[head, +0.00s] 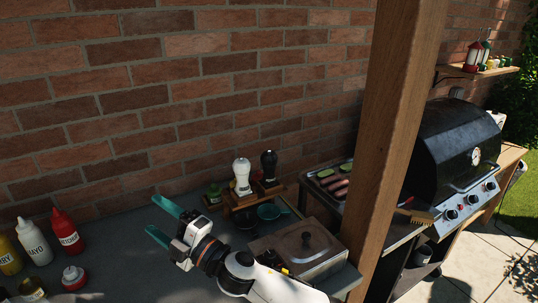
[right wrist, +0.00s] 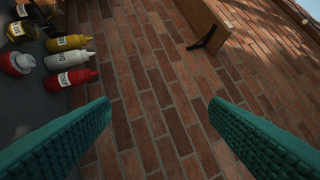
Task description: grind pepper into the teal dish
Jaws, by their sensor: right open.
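A black mill (head: 268,165), likely the pepper one, stands upright on a small wooden stand (head: 240,202) by the brick wall. A white mill (head: 242,172) stands just left of it. The small teal dish (head: 268,212) sits in front of the stand, right of a dark dish (head: 247,223). My right gripper (head: 162,222) is open and empty, left of the stand, with its teal fingers pointing left. In the right wrist view its fingers (right wrist: 160,108) are wide apart with only wall between them. My left gripper is out of view.
A lidded metal box (head: 300,252) stands right of my right arm, beside a wooden post (head: 395,110). Sauce bottles (head: 65,232) stand at left and show in the right wrist view (right wrist: 70,60). A grill (head: 450,150) is at right. Bare counter lies between bottles and gripper.

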